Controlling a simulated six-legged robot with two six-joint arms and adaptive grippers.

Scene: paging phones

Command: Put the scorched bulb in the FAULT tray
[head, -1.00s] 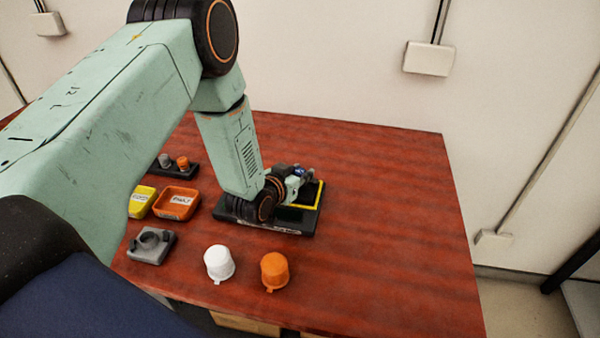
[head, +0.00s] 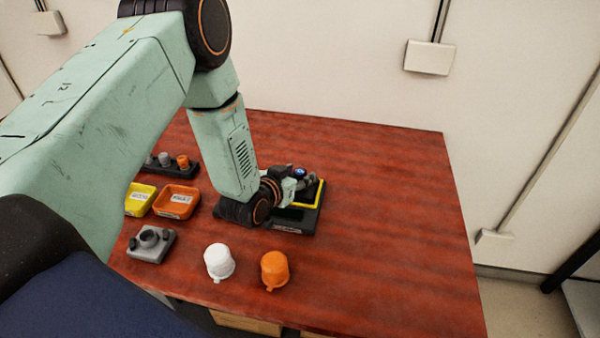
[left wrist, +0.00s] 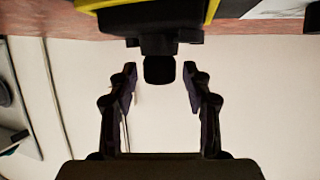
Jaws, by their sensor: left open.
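My left gripper (head: 304,180) is open at the black unit with a yellow frame (head: 319,196), near the table's middle. In the left wrist view, a dark blunt piece (left wrist: 159,70) on the unit stands between the parted fingers, with gaps on both sides. It may be the scorched bulb, but I cannot tell for certain. The orange tray (head: 161,208) with a white label, apparently the FAULT tray, lies left of my gripper and looks empty. My right gripper is not in view.
A yellow tray (head: 133,207) adjoins the orange one. A rack (head: 178,169) with grey and orange caps stands behind them. A grey fixture (head: 149,244), a white cup (head: 219,262) and an orange cup (head: 275,269) stand in front. The table's right side (head: 400,220) is clear.

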